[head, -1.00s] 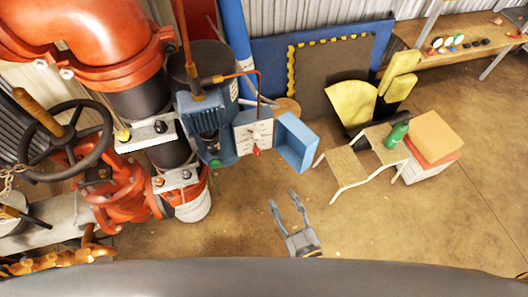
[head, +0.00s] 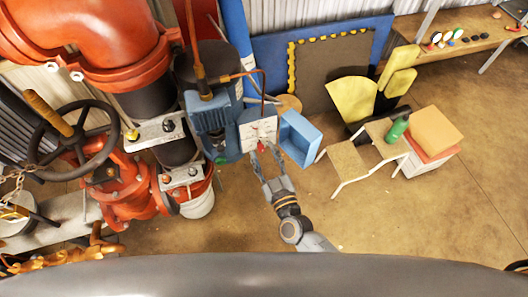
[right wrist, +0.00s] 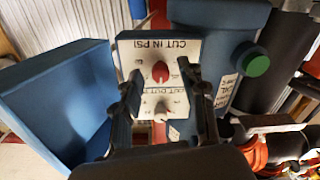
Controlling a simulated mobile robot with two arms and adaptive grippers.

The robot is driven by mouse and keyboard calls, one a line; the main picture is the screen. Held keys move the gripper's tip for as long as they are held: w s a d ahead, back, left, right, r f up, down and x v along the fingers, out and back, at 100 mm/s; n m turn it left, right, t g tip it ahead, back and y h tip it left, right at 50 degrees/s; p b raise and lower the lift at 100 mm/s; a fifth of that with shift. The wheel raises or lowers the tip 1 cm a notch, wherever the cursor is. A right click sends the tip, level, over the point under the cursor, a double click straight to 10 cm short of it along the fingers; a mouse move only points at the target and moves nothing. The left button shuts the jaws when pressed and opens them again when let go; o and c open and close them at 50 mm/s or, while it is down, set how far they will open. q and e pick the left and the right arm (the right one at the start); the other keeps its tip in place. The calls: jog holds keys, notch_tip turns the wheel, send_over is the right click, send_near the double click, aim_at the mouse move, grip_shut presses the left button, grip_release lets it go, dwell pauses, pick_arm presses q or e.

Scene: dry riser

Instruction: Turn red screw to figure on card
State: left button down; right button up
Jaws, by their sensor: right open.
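The red screw (right wrist: 160,72) sits on a white dial plate marked "CUT IN PSI" (right wrist: 182,48), which appears upside down in the right wrist view. A second, pale screw (right wrist: 161,110) is on the "CUT OUT" dial below it. In the head view the red screw (head: 262,146) is small, on the front of the blue switch box. My right gripper (head: 264,155) is open, its fingertips close to the plate. In the right wrist view its fingers (right wrist: 161,75) stand on either side of the red screw, apart from it. The card cannot be made out. My left gripper is out of view.
The blue open cover (head: 300,139) stands beside the dials. A green button (right wrist: 257,66) and a blue motor (head: 209,112) are next to the plate. Red pipework and a handwheel (head: 72,137) fill the left. The floor below the box is clear.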

jog(key=shift+w+a, duration=0.1)
jog(key=shift+w, duration=0.15)
jog(key=c, duration=0.7)
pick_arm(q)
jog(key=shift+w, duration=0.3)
pick_arm(e)
grip_shut()
pick_arm(q)
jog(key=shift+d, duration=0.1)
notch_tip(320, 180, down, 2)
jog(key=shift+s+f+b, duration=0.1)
jog(key=shift+b, duration=1.05)
pick_arm(e)
jog(key=m, duration=0.9)
jog(key=shift+m, duration=0.4)
